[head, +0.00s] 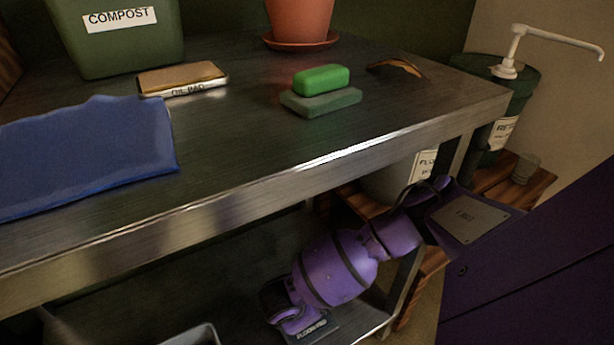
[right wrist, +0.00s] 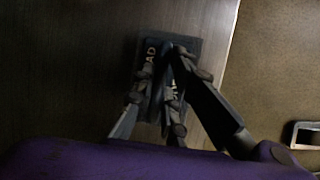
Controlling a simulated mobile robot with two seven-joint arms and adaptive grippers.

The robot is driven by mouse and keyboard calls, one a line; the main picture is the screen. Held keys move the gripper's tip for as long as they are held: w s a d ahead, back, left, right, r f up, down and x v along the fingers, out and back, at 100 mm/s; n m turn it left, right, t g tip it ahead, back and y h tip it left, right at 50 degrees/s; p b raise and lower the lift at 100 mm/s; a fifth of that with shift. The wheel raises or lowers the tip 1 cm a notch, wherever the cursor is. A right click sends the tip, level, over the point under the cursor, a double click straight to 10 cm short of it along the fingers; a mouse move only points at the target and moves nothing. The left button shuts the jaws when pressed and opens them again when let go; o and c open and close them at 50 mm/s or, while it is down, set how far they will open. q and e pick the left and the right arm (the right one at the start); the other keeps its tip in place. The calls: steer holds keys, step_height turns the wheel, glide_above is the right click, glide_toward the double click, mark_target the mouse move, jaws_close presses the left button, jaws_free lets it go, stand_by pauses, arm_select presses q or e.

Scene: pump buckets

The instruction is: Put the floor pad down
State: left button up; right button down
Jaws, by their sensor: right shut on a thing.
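The floor pad (head: 313,331) is a dark flat pad with a white label, low at the front right end of the lower shelf (head: 350,328). It also shows as a dark rectangle in the right wrist view (right wrist: 191,45), near the shelf edge. My right gripper (head: 290,308) reaches down under the tabletop and is shut on the pad, with its fingers (right wrist: 172,82) over the lettered face. My own fingers hide part of the pad. I cannot tell whether the pad touches the shelf. My left gripper is not in view.
The metal tabletop (head: 240,135) overhangs the shelf, carrying a blue cloth (head: 85,150), a labelled pad (head: 183,78), a green block (head: 321,78) and a compost bin (head: 120,40). A grey tray (head: 195,335) sits left of my gripper. A green pump bucket (head: 507,95) stands right.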

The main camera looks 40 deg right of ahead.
steer(key=shift+s+a+f, duration=0.1)
steer(key=shift+f, duration=0.85)
steer(key=shift+r, duration=0.1)
steer(key=shift+f, duration=0.2)
steer(key=c, duration=1.8)
jaws_free()
steer(key=shift+o, duration=0.2)
